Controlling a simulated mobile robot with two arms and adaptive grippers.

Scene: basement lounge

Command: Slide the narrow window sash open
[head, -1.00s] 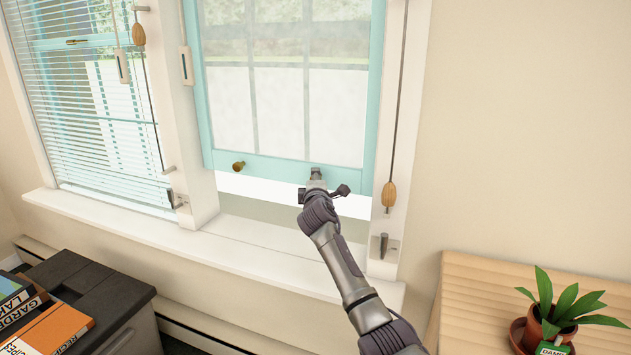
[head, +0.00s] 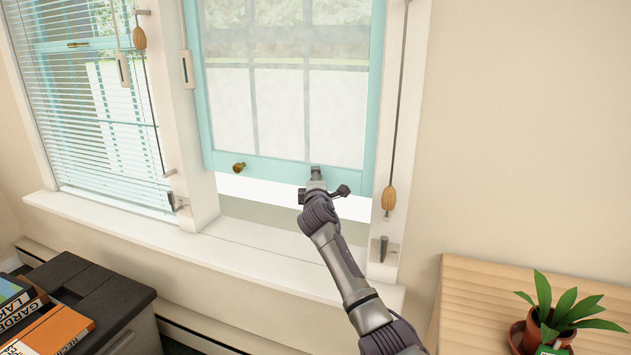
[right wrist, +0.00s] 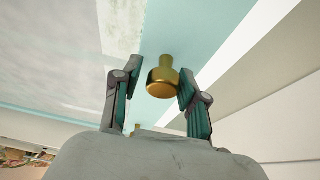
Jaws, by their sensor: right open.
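The teal-framed window sash (head: 275,172) stands raised, with a gap between its bottom rail and the white sill (head: 270,240). A brass knob (head: 239,168) shows on the left of the rail. My right gripper (head: 316,174) is at the right part of the rail. In the right wrist view the sash rail (right wrist: 190,35) runs past my right gripper (right wrist: 160,72), which is open, with a second brass knob (right wrist: 162,80) between its fingers. I cannot tell whether the fingers touch it. My left gripper is out of view.
A second window with blinds (head: 105,120) is at left. Cords with wooden pulls (head: 389,198) hang beside the sash. A dark cabinet with books (head: 50,330) stands lower left. A wooden surface (head: 480,285) with a potted plant (head: 555,315) is lower right.

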